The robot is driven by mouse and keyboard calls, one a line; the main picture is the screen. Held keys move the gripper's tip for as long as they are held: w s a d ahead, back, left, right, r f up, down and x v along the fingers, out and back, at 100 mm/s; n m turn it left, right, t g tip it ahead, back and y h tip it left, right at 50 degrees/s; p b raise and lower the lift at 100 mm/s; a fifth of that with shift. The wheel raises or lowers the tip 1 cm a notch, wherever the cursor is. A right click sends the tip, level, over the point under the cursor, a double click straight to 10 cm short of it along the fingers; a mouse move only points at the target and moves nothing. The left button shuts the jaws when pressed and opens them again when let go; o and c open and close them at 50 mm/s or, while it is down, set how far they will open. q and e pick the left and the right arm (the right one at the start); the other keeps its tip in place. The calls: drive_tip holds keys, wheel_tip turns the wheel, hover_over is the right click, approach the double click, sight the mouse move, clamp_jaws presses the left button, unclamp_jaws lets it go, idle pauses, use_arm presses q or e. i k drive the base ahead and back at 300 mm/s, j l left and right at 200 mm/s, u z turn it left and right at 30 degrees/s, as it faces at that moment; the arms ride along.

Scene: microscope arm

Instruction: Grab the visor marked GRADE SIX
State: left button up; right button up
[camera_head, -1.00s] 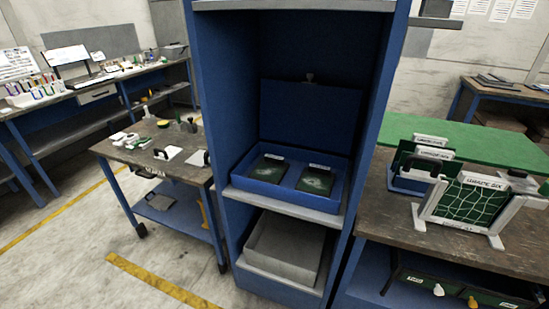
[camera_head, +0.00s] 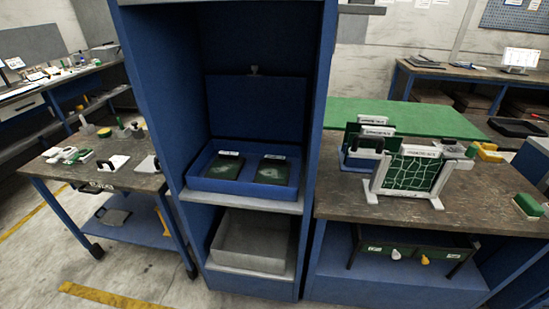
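A dark green panel with pale curved lines (camera_head: 412,174) stands upright in a white frame with feet on the right workbench. A white label (camera_head: 420,151) runs along its top edge; it is small here, but read GRADE SIX in the earlier view. More dark green panels with white labels (camera_head: 376,131) stand close behind and to its left, in a blue holder (camera_head: 352,162); their labels are too small to read surely. Neither of my grippers is in view.
A tall blue cabinet (camera_head: 318,140) stands left of the workbench (camera_head: 480,200), with a blue tray (camera_head: 203,182) holding two dark panels on its shelf. The bench's front right is mostly clear.

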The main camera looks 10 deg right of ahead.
sight(228, 166)
drive_tip(key=i+j, duration=0.2)
drive_tip(key=i+j+z, duration=0.1)
drive_tip(key=j, duration=0.35)
drive_tip(key=i+j, duration=0.25)
drive_tip(key=i+j+z, duration=0.1)
drive_tip(key=j, duration=0.3)
